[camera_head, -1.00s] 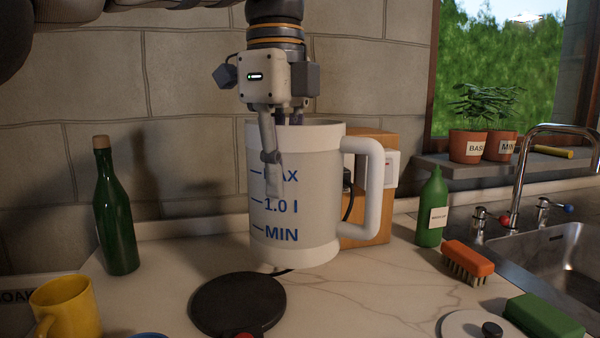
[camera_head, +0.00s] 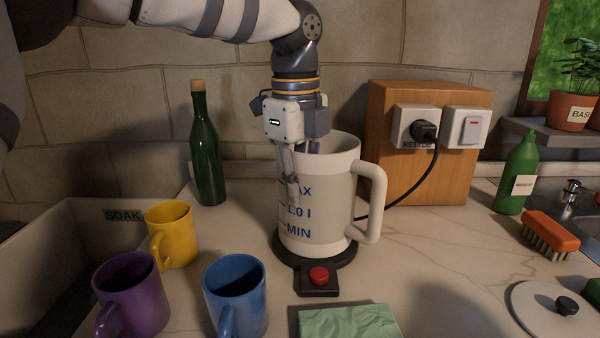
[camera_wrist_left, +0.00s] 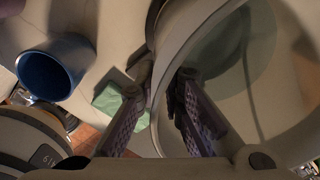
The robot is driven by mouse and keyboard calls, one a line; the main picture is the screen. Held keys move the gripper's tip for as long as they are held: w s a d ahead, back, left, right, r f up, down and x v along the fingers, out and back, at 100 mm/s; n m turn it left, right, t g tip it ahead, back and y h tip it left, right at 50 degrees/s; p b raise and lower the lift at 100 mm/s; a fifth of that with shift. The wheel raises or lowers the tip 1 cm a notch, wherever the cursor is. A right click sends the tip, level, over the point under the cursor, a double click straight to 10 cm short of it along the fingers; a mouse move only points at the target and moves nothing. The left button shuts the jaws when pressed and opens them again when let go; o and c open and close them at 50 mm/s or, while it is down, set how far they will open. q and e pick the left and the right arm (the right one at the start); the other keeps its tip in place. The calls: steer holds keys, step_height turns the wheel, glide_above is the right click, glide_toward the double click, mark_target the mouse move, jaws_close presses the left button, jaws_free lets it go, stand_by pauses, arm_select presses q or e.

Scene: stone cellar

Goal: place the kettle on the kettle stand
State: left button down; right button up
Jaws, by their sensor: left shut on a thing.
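The white kettle (camera_head: 318,215) with blue level marks stands upright in the head view, its handle to the right. Its base is over the round black kettle stand (camera_head: 345,257) and appears to rest on it. The stand has a red button (camera_head: 319,274) at its front. My left gripper (camera_head: 295,185) is shut on the kettle's rim wall, one finger outside and one inside. The wrist view also shows the fingers (camera_wrist_left: 158,105) on either side of the kettle wall (camera_wrist_left: 165,125). My right gripper is not in view.
Yellow (camera_head: 180,237), purple (camera_head: 143,300) and blue (camera_head: 246,300) mugs stand left and front of the stand. A green cloth (camera_head: 350,322) lies in front. A dark green bottle (camera_head: 207,150) stands behind left. A wooden socket box (camera_head: 385,105) with a cable stands behind right.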

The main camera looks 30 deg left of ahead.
arm_select(q)
steer(key=shift+r, duration=0.1)
steer(key=c, duration=1.7)
jaws_free()
steer(key=shift+s, duration=0.1)
step_height(320, 180, up, 11)
steer(key=shift+b, duration=0.5)
steer(key=shift+s+r, duration=0.1)
steer(key=shift+r, duration=0.35)
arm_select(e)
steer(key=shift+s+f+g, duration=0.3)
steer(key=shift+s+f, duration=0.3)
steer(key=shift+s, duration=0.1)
